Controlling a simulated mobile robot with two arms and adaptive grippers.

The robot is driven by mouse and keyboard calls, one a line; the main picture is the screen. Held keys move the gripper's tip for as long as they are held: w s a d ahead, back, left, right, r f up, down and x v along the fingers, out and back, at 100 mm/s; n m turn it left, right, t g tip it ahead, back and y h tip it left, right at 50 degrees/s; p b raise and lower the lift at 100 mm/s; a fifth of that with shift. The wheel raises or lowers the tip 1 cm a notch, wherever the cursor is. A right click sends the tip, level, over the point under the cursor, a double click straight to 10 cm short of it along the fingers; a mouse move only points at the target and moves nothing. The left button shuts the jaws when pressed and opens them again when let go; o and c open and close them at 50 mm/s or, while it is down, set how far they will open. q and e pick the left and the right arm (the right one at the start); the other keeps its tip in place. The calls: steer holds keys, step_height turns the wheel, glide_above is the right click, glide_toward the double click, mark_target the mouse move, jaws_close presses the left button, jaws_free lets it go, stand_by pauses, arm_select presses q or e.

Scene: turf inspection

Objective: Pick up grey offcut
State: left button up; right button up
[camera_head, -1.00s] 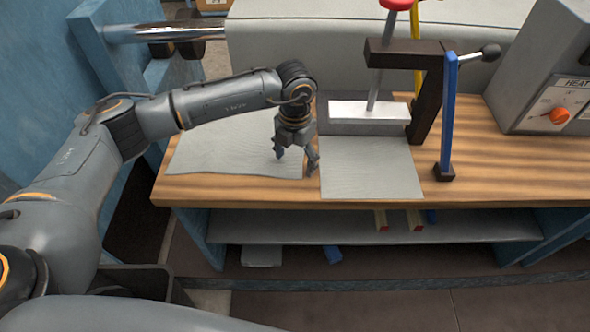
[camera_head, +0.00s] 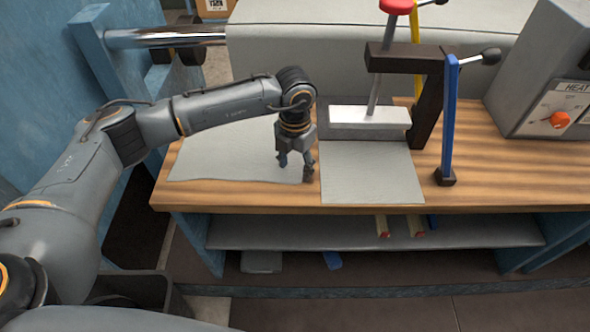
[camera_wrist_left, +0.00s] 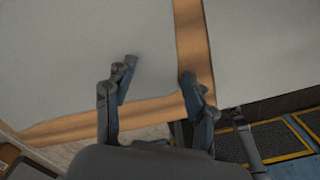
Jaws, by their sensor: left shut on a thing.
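A flat grey sheet, the grey offcut (camera_head: 225,158), lies on the left part of the wooden bench top; it also shows at the left of the wrist view (camera_wrist_left: 70,60). My left gripper (camera_head: 296,172) points down at its front right corner, low over the bench, and is shut on the offcut. In the wrist view my left gripper (camera_wrist_left: 157,76) has one finger over the sheet and the other near the bare wood strip. The exact contact is hard to see. My right gripper is not in view.
A second grey sheet (camera_head: 370,172) lies close to the right, its back edge under a metal block (camera_head: 368,120) beneath a dark clamp (camera_head: 430,95). A blue clamp (camera_head: 450,120) stands beside it. A heater box (camera_head: 545,80) is at right. Bare wood (camera_head: 510,170) lies between.

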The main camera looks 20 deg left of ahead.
arm_select(q)
steer(key=shift+s+d+f, duration=0.1)
steer(key=shift+s+f, duration=0.25)
steer(key=shift+f, duration=0.05)
jaws_close()
step_height(320, 180, up, 12)
steer(key=p, duration=0.6)
steer(key=shift+w+r+p, duration=0.15)
steer(key=shift+w+p, duration=0.15)
step_height(320, 180, up, 27)
steer(key=p, duration=1.2)
